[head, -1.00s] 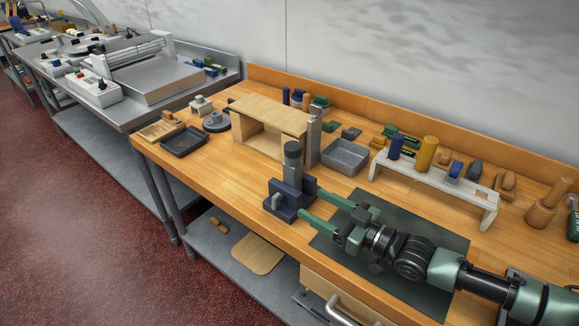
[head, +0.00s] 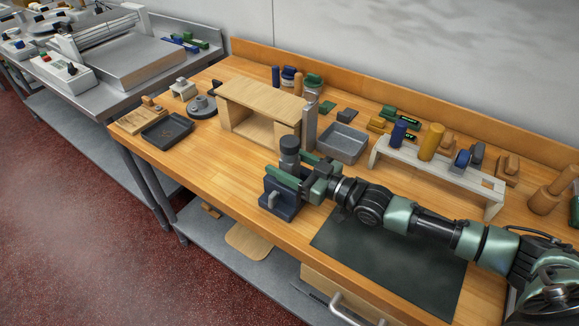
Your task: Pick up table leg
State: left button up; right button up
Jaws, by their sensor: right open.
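A grey post with a dark round cap (head: 290,145), which looks like the table leg, stands upright in a dark blue fixture (head: 280,207) near the front edge of the bench. My right gripper (head: 281,173) reaches in from the right at the post, just above the fixture. Its green fingers are open, one on the far side and one on the near side of the post. The fingers and gripper body hide the post's lower part, so I cannot tell whether they touch it. My left gripper is not in view.
A wooden box frame (head: 262,97) and a second grey upright (head: 310,122) stand close behind. A grey bin (head: 343,143) and a white rack (head: 440,178) stand to the right. A dark mat (head: 385,268) lies bare in front of my arm.

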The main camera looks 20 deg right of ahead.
jog(key=shift+w+a, duration=0.4)
jog(key=shift+w, duration=0.2)
jog(key=shift+w+a, duration=0.15)
jog(key=shift+w, duration=0.05)
grip_shut()
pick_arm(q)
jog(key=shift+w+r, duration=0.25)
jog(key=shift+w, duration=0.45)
pick_arm(e)
jog(key=shift+r, duration=0.1)
